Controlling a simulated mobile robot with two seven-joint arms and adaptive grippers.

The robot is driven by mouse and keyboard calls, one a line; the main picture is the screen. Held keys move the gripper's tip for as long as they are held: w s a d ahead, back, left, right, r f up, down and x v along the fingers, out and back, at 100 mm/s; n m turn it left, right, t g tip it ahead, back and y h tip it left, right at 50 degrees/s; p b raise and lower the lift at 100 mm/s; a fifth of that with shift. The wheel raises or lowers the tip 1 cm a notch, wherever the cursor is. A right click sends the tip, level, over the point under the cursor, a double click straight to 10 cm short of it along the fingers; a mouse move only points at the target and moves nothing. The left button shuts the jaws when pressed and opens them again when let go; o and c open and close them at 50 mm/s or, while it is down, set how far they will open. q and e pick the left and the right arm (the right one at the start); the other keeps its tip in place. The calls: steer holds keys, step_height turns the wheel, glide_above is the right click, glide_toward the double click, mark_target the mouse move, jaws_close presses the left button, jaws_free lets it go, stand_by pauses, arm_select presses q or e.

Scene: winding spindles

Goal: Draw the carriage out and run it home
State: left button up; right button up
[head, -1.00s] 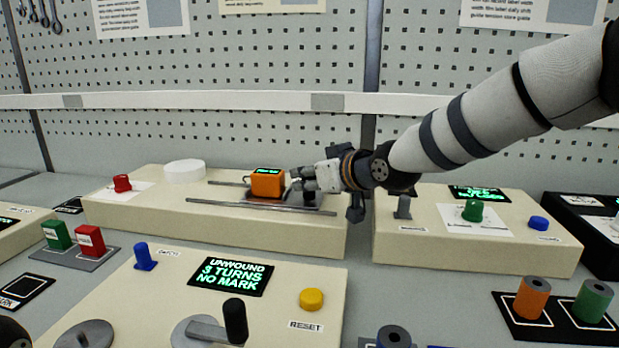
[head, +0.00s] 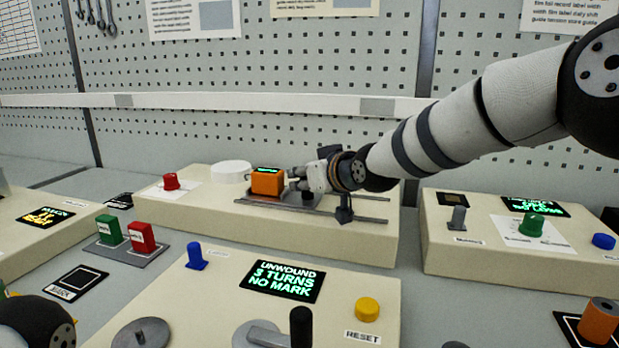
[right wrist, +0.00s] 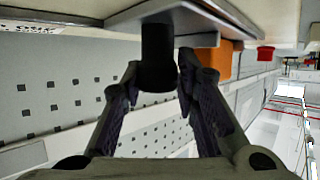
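The carriage plate (head: 310,204) sits on two thin rails (head: 350,217) on a cream box and carries an orange block (head: 267,183) with a small green display. The carriage is toward the left end of the rails; bare rail runs out to its right. My right gripper (head: 298,181) is at the carriage, just right of the orange block. In the right wrist view its fingers (right wrist: 158,72) close on both sides of a dark upright knob (right wrist: 157,62) under the plate's picture edge. The orange block (right wrist: 221,62) shows beside it. My left gripper is out of view.
A red knob (head: 171,182) and a white disc (head: 231,171) stand left of the rails. A nearer panel reads "UNWOUND 3 TURNS NO MARK" (head: 283,280), with a black crank handle (head: 300,326) and yellow button (head: 367,309). Another box (head: 520,260) stands right.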

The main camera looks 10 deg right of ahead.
steer(key=shift+o, duration=1.2)
steer(key=shift+a, duration=0.2)
steer(key=v, duration=1.2)
steer(key=shift+d, duration=0.1)
steer(key=shift+f, duration=0.1)
